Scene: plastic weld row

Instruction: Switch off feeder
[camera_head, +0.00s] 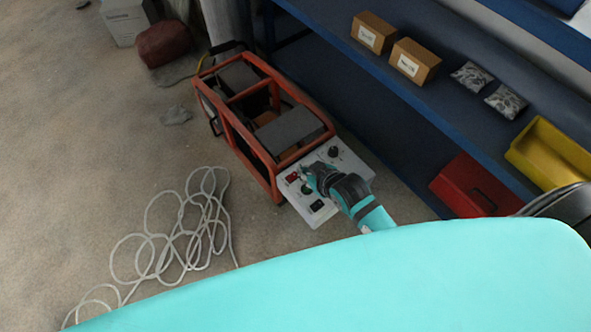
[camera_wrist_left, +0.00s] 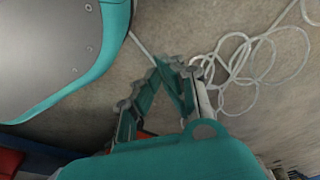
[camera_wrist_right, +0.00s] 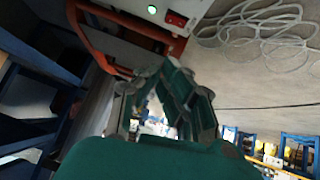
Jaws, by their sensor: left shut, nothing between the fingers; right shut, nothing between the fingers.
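The feeder (camera_head: 262,110) is a machine in an orange tube frame on the floor. Its white control panel (camera_head: 354,165) faces up at the front end. On the panel are a red switch (camera_head: 292,177), a green button, a dark knob (camera_head: 333,152) and a black part (camera_head: 317,206). My right gripper (camera_head: 312,172) is over the panel near the red switch, shut and empty; contact cannot be told. In the right wrist view the green light (camera_wrist_right: 152,9) glows beside the red switch (camera_wrist_right: 176,19), beyond the fingertips. My left gripper (camera_wrist_left: 172,62) is shut and empty above the floor.
A blue shelf (camera_head: 440,115) stands to the right with cardboard boxes (camera_head: 415,61), bags, a red bin (camera_head: 475,187) and a yellow bin (camera_head: 553,152). A loose white cable (camera_head: 180,235) lies on the floor at left. Open floor lies further left.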

